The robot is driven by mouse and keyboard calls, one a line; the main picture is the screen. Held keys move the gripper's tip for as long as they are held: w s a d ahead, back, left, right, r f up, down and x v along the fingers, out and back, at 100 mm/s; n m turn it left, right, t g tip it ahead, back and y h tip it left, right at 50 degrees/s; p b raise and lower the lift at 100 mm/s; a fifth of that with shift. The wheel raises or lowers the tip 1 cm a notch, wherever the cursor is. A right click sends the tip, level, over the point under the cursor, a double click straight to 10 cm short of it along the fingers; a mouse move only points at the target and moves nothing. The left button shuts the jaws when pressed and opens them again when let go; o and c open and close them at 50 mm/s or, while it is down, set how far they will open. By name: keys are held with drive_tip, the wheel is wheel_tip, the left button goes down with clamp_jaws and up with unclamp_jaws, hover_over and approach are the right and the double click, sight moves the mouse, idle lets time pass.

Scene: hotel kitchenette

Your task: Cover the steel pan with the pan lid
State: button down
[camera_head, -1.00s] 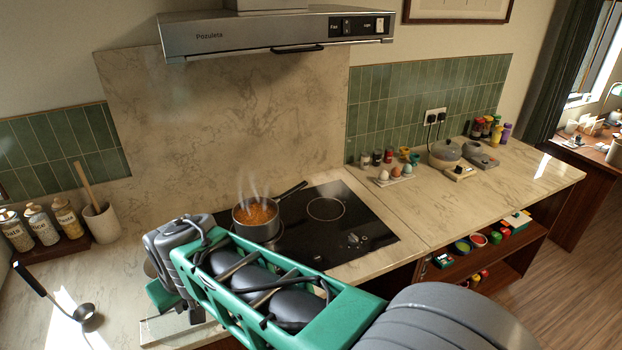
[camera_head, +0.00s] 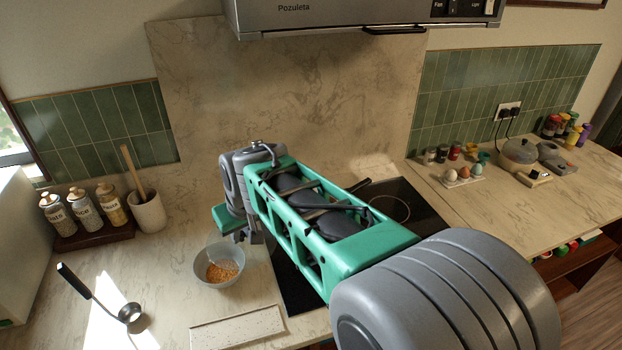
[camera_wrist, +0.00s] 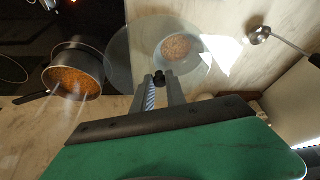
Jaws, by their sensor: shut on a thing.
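The pan lid (camera_wrist: 126,62) is a clear glass disc with a dark knob, seen in the wrist view. My gripper (camera_wrist: 160,82) is shut on the knob. The lid is hard to make out in the head view.
A bowl of grain (camera_head: 208,268) stands on the counter, seen through the lid in the wrist view. A black hob (camera_head: 425,212) lies beside it. A ladle (camera_head: 129,312), a white board (camera_head: 238,328), jars (camera_head: 84,212) and a utensil pot (camera_head: 150,213) are nearby. The hood (camera_head: 340,18) hangs above.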

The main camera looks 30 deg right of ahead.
drive_tip(key=w+d+f+n+y+b, duration=0.15)
drive_tip(key=w+d, duration=0.35)
drive_tip(key=d, duration=0.8)
drive_tip(key=w+d+f+n+h+b, duration=0.1)
drive_tip(key=w+d+f+b, duration=0.2)
drive_tip(key=d, duration=1.1)
drive_tip(key=shift+y, duration=0.25)
drive_tip(key=b+x, duration=0.2)
drive_tip(key=b, duration=0.1)
drive_tip(key=b+x, duration=0.2)
drive_tip(key=shift+s+f, duration=0.15)
drive_tip(key=shift+s, duration=0.15)
drive_tip(key=shift+s, duration=0.2)
drive_tip(key=shift+f, duration=0.45)
drive_tip(key=c, duration=0.8)
unclamp_jaws()
